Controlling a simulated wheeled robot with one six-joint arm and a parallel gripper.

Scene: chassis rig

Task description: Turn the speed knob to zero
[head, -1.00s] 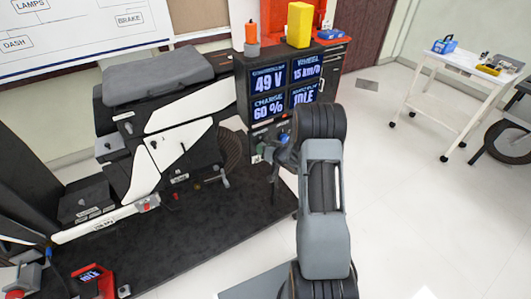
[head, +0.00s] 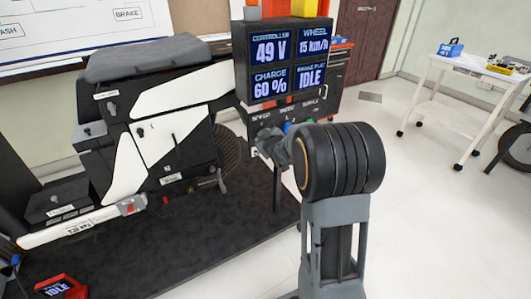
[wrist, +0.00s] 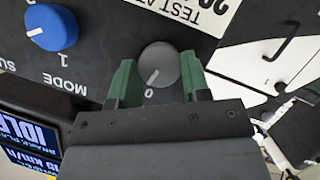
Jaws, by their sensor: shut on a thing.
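The speed knob (wrist: 158,62) is a round grey dial on the black panel, seen upside down in the wrist view. Its white pointer line points down and to the left, beside a "0" mark just below it. My gripper (wrist: 158,80) has green fingers on either side of the knob and is shut on it. In the head view my gripper (head: 268,140) is at the panel under the screens, and the knob is mostly hidden there. The display (head: 290,60) reads wheel 15 km/h, 49 V, charge 60 % and IDLE.
The black and white chassis rig (head: 160,130) stands left of the panel on a dark mat (head: 190,262). A white cart (head: 445,100) stands at the right, with open floor before it.

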